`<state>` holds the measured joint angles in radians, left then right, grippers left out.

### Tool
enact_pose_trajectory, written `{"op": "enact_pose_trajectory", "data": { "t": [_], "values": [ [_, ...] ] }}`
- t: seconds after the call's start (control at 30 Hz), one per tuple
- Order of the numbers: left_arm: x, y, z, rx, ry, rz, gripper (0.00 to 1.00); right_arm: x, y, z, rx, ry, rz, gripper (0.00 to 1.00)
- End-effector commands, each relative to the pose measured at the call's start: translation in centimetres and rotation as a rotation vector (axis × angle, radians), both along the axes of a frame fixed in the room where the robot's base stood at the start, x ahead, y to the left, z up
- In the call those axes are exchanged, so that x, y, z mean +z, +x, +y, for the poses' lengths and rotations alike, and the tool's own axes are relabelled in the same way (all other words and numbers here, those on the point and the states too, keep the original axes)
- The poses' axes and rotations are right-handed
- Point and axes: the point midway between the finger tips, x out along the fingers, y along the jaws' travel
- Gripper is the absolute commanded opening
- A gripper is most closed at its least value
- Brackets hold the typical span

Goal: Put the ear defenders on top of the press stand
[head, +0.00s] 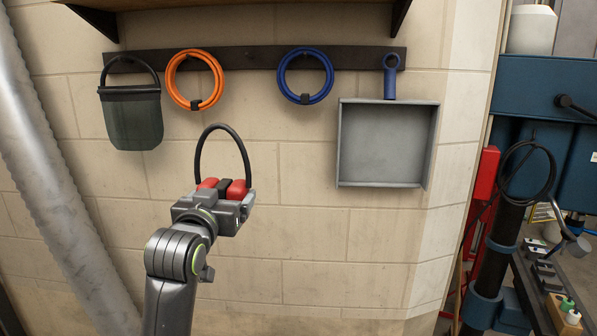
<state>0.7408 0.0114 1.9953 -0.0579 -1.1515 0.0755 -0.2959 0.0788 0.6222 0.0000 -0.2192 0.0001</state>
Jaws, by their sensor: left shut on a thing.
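The ear defenders (237,189) have red cups and a thin black headband that arches upward. My left gripper (223,191) is shut on them near the cups and holds them up in front of the wall, below the hanging rail. A blue machine with a dark column (540,88) stands at the right edge; it may be the press stand, but I cannot tell for sure. My right gripper is not in view.
A silver pipe (45,170) slants at left. A cluttered bench (540,300) is lower right.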

Motion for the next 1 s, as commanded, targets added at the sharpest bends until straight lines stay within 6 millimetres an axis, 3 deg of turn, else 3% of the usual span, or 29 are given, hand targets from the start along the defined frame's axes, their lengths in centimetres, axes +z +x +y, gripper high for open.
{"op": "enact_pose_trajectory", "data": {
  "t": [0.03, 0.1, 0.3, 0.43, 0.7, 1.0],
  "values": [
    [-3.0, -1.1, 0.3, 0.001, -0.005, 0.002, 0.57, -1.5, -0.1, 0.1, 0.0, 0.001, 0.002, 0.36],
    [-5.7, -2.6, 0.6, 0.005, -0.008, 0.001, 0.57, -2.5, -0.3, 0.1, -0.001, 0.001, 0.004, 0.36],
    [-12.4, -7.2, 2.1, 0.032, -0.018, -0.002, 0.57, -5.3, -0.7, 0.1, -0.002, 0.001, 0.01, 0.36],
    [-15.6, -10.0, 3.2, 0.059, -0.021, -0.005, 0.57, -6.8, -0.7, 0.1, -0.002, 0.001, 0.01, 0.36],
    [-18.7, -13.6, 4.6, 0.102, -0.021, -0.009, 0.57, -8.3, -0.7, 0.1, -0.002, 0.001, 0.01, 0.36],
    [-18.8, -14.0, 4.8, 0.108, -0.021, -0.009, 0.57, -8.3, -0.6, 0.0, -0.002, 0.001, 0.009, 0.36]
  ]
}}
